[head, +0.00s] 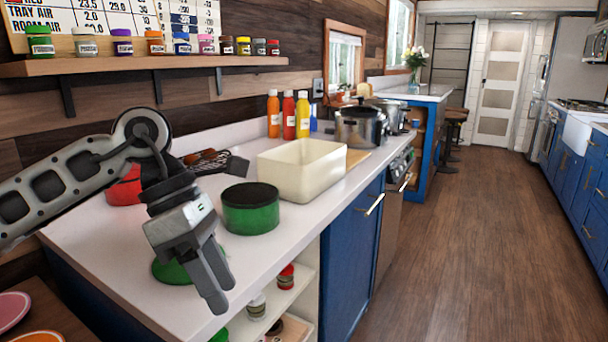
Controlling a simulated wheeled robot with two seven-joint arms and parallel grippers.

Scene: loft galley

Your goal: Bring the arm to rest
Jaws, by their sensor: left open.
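My left arm (85,175) comes in from the left, over the near end of the white counter (310,205). My left gripper (215,284) points downward above the counter's near edge. It is open, and nothing shows between its fingers. A green item (172,272) lies on the counter partly hidden behind the gripper. A green pot with a dark top (250,208) stands just right of the gripper, apart from it. My right gripper is not in view.
A cream bin (302,170) stands behind the green pot. A red container (124,190) and dark utensils (215,162) are behind my arm. Bottles (289,115) and a metal pot (358,127) stand farther back. A spice shelf (150,66) hangs above. The wooden floor (480,240) at right is clear.

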